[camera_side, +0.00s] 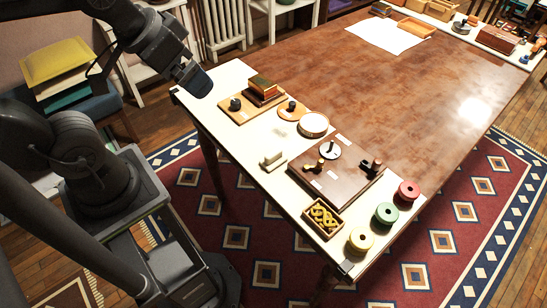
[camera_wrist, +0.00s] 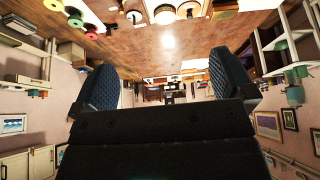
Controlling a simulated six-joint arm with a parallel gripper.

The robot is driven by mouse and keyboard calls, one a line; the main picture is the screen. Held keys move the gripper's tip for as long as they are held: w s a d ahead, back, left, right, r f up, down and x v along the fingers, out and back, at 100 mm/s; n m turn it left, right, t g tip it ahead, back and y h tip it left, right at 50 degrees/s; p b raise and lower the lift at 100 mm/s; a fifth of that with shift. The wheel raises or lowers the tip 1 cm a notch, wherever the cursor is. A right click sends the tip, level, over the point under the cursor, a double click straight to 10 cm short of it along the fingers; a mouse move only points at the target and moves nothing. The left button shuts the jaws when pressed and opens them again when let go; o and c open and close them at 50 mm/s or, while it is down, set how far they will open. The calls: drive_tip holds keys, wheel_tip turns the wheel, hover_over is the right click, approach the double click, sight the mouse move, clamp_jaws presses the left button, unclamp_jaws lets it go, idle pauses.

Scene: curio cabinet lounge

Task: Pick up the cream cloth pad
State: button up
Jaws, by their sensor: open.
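A small cream piece (camera_side: 272,161), which looks like the cream cloth pad, lies on the pale strip along the table's near left edge; its fine shape is too small to tell. My gripper (camera_side: 196,82) hangs up and left of it in the side view, by the table's far left corner, apart from everything on the table. In the wrist view my gripper (camera_wrist: 165,80) shows two dark blue textured fingers spread wide with nothing between them. I cannot pick out the pad in the wrist view.
Near the pad are a tray with books (camera_side: 263,86), a round cream-topped box (camera_side: 313,124), a dark brown board (camera_side: 335,178) with knobbed pieces, a small box with a yellow pattern (camera_side: 323,217) and yellow, green (camera_side: 386,213) and red spools. The table's brown middle (camera_side: 420,90) is clear.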

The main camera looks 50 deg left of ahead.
drive_tip(key=w+f+n+g, duration=0.2)
drive_tip(key=w+n, duration=0.2)
drive_tip(key=w, duration=0.1)
drive_tip(key=n+g, duration=0.4)
drive_tip(key=n, duration=1)
hover_over(273, 152)
wheel_tip(273, 152, down, 17)
wheel_tip(273, 152, down, 9)
drive_tip(key=shift+w+a+f, duration=0.1)
drive_tip(key=shift+w, duration=0.05)
drive_tip(key=shift+f, duration=2.6)
drive_tip(key=shift+c, duration=0.5)
drive_tip(key=c, duration=0.8)
drive_tip(key=shift+r, duration=0.1)
